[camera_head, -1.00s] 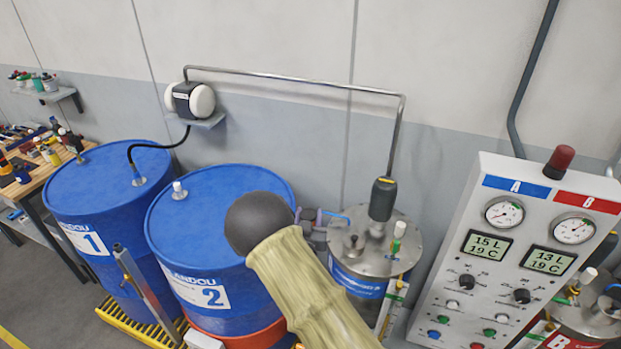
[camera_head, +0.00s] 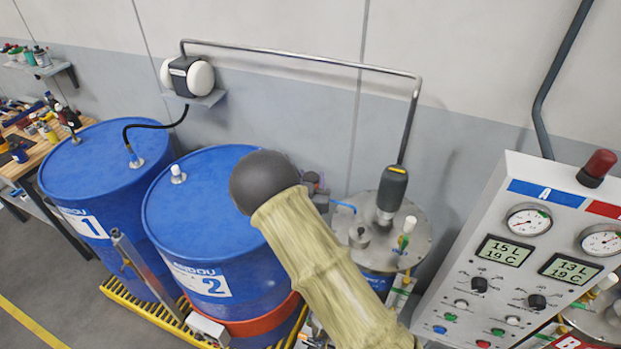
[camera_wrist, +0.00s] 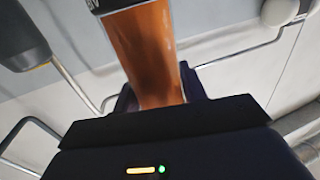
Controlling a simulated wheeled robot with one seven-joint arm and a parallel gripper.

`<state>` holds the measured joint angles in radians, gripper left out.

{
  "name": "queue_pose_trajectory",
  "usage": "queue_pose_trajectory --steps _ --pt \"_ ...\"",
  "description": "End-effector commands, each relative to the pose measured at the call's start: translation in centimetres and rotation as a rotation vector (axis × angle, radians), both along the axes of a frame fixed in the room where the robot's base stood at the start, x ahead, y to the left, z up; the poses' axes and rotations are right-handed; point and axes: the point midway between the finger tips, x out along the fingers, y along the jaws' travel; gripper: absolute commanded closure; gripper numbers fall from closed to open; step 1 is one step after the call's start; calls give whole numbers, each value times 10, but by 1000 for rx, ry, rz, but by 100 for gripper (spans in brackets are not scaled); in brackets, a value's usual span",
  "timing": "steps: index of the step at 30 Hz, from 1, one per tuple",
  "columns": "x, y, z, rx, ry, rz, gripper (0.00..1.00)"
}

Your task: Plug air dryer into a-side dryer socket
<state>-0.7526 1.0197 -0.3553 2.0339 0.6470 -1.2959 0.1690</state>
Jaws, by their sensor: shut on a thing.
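In the wrist view, my gripper (camera_wrist: 155,92) is shut on the air dryer (camera_wrist: 145,50), an amber cylinder with a dark edge and a partly visible label. Its far end runs out of the picture. In the head view, my arm covers most of the gripper, and the dryer cannot be made out. The A-side tank's steel lid (camera_head: 418,243) is just right of my arm. It carries a grey-handled transfer pump (camera_head: 392,190), a metal fitting (camera_head: 360,237) and a small white-capped valve (camera_head: 408,226). I cannot tell which fitting is the dryer socket.
Blue drums 1 (camera_head: 105,150) and 2 (camera_head: 210,190) stand at left on a yellow-edged pallet. A control panel (camera_head: 520,255) stands at right. A steel pipe (camera_head: 300,58) runs along the wall from a white-domed unit (camera_head: 188,76) to the pump. The floor at lower left is clear.

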Motion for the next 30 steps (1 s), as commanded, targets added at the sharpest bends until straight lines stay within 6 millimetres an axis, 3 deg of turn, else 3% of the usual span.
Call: queue_pose_trajectory --steps 7,30 --pt "0 -1 -2 2 -1 -1 85" --pt "-1 2 -57 1 0 4 85"
